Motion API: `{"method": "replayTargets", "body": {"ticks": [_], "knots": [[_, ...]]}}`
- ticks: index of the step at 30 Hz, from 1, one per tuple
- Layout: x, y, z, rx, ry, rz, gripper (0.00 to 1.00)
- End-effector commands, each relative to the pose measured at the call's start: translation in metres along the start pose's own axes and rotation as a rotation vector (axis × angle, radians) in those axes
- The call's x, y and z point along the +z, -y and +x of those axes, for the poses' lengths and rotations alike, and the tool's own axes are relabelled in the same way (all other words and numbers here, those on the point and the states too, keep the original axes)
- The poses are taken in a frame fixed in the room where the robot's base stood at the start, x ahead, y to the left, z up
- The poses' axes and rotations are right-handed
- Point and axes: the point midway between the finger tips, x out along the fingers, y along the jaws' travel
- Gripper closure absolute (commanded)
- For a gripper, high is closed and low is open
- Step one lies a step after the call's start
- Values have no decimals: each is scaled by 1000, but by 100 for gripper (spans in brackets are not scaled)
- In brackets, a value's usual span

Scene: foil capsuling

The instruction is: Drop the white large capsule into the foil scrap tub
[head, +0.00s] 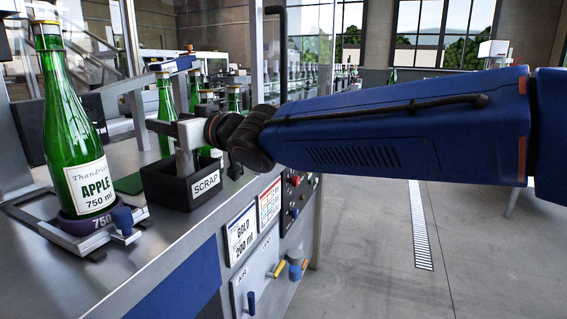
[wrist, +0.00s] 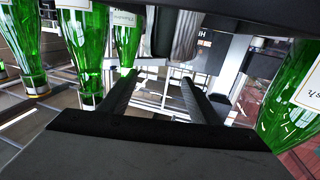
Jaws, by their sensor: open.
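The black foil scrap tub (head: 163,190), with a SCRAP label, stands on the metal bench. A pale grey, tube-shaped piece, apparently the white large capsule (head: 184,164), is upright at the tub, its lower end hidden by the front wall. I cannot tell whether it rests there or is in the air. It also shows in the wrist view (wrist: 187,36), beyond my fingers. My gripper (head: 165,127) is above the tub. In the wrist view its two dark fingers (wrist: 158,88) are apart with nothing gripped between them.
A green APPLE bottle (head: 78,130) stands in a purple 750 holder (head: 98,222) left of the tub. More green bottles (head: 166,110) stand behind it. A GOLD sign (head: 241,233) and control knobs are on the bench front. The floor at right is clear.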

Motion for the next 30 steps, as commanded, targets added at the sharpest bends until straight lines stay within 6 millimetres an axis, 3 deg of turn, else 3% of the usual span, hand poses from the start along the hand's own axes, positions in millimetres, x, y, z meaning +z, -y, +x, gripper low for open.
{"method": "replayTargets", "body": {"ticks": [8, 30], "knots": [[-1, 0, -13, 0, -1, -2, 43], [-1, -1, -134, 1, -2, -1, 43]]}}
